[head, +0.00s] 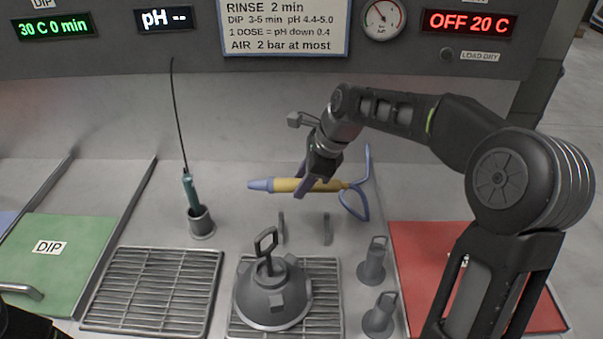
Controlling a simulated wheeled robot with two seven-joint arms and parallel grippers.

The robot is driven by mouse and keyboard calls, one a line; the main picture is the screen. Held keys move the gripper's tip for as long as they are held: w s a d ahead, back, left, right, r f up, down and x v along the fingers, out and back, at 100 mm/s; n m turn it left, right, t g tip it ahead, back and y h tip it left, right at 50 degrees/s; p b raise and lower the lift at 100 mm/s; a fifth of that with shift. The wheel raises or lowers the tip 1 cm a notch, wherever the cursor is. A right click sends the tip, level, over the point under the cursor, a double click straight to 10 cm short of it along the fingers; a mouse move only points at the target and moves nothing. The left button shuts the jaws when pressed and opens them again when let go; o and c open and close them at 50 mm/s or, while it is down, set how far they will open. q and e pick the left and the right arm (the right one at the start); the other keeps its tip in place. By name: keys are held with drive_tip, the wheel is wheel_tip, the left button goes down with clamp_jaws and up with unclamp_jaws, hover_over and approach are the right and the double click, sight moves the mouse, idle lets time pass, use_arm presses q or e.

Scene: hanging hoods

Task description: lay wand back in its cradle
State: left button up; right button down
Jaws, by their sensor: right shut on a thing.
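The wand (290,185) has a yellow body, a blue nozzle pointing left and a looped blue hose (362,205) at its right end. My right gripper (317,182) is shut around the yellow body and holds it roughly level. The cradle looks to be two small grey upright posts (281,228), with the second post (327,229) to the right. The wand appears above and behind these posts, apart from them. The tops of the posts are too small to read in detail. My left gripper is not visible.
A grey dome with a loop handle (270,292) sits on the right grate, in front of the posts. Two grey weights (372,262) stand to the right, beside a red panel (425,245). A pH probe (190,190) stands in a cup at left. The left grate (150,290) is bare.

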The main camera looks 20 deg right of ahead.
wheel_tip(320, 180, down, 4)
drive_tip(key=shift+f+b, duration=0.1)
drive_tip(key=shift+b, duration=0.6)
wheel_tip(320, 180, down, 6)
drive_tip(key=b, duration=0.5)
drive_tip(key=shift+p, duration=0.3)
idle(0.8)
drive_tip(key=shift+f, duration=0.1)
idle(0.4)
drive_tip(key=shift+f+b, duration=0.8)
drive_tip(key=shift+f, duration=0.3)
